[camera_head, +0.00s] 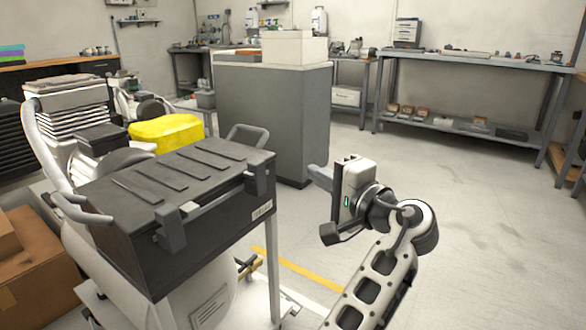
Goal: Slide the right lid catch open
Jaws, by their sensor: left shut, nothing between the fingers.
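A dark grey box with a ribbed lid (180,172) stands on top of a white compressor unit. Two dark catches sit on its front edge. The right lid catch (259,180) is a blocky upright piece near the front right corner, by a small white label. The left catch (170,228) is near the front left corner. Whether either catch is slid open is not clear.
Loop handles (248,136) stick out at the box's sides. A grey cabinet (275,115) stands behind it. A yellow object (166,131) lies behind the lid. A cardboard box (40,262) is at the left. The floor at the right is clear up to a workbench (470,64).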

